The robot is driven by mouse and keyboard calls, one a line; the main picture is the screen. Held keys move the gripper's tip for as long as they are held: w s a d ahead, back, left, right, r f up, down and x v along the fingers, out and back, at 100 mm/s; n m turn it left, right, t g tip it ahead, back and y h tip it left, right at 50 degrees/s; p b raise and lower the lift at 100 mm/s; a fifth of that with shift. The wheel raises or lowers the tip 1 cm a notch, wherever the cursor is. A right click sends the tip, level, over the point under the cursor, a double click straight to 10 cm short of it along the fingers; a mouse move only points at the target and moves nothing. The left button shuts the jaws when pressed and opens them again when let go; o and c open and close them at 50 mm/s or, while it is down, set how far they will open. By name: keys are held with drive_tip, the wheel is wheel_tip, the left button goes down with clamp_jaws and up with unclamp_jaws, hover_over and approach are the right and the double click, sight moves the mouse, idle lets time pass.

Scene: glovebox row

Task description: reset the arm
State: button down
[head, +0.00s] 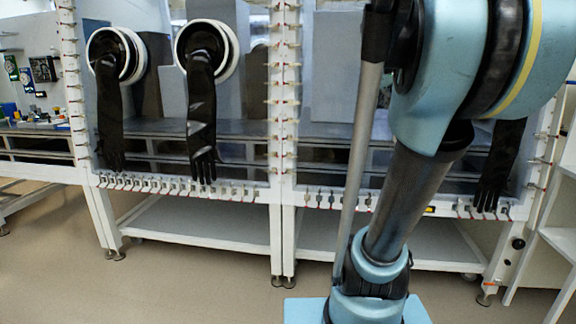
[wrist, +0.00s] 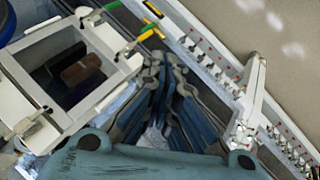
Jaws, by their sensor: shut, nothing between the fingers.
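My gripper (wrist: 160,125) shows in the wrist view, its blue and grey fingers closed together with nothing between them. The gripper itself is not visible in the head view. There my blue and dark grey arm (head: 405,190) rises in the right half and hides part of the glovebox row (head: 283,150) behind it.
Black gloves (head: 201,110) hang from round white ports. In the wrist view, a white-framed open box (wrist: 72,70) with yellow and green handles lies left of my gripper, and a white clamped rail (wrist: 200,55) runs along the right. Floor (head: 180,285) in front is clear.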

drive_tip(key=s+a+f+y, duration=0.1)
drive_tip(key=s+a+f, duration=0.4)
drive_tip(key=f, duration=0.7)
drive_tip(key=s+a+f+m+g+y, duration=0.1)
drive_tip(key=s+a+f+y, duration=0.1)
drive_tip(key=s+a+f, duration=0.3)
drive_tip(key=s+a+f+m+g+y, duration=0.1)
drive_tip(key=s+a+f, duration=0.4)
drive_tip(key=s+f, duration=0.5)
wheel_tip(320, 180, down, 9)
drive_tip(key=shift+s+r+y, duration=0.1)
drive_tip(key=shift+s+y, duration=0.1)
drive_tip(key=shift+y, duration=0.3)
drive_tip(key=shift+a, duration=0.1)
drive_tip(key=shift+w+f, duration=0.2)
drive_tip(key=shift+w, duration=0.25)
